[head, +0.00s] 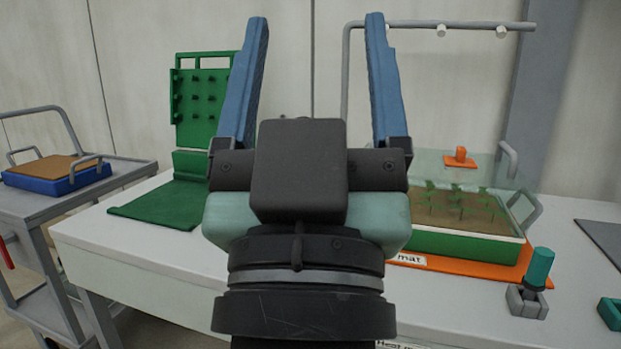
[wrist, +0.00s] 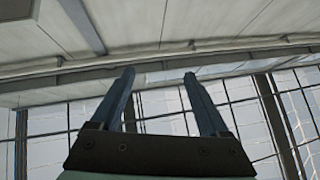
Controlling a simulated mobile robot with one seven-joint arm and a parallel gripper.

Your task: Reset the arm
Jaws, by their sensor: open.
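My gripper (head: 313,80) stands upright in the middle of the head view, its two blue fingers spread wide apart with nothing between them. In the wrist view my gripper (wrist: 160,85) also shows open and empty, pointing toward the upper wall and a row of window panes. My arm's wrist hides the middle of the white bench (head: 150,270) in the head view.
A green pegboard stand (head: 203,110) is behind left. A seedling tray (head: 455,244) under a clear cover (head: 480,168) sits on an orange mat (head: 490,277) at right. A teal-topped piece (head: 538,268) stands front right. A cart (head: 60,205) with a blue tray (head: 60,185) is far left.

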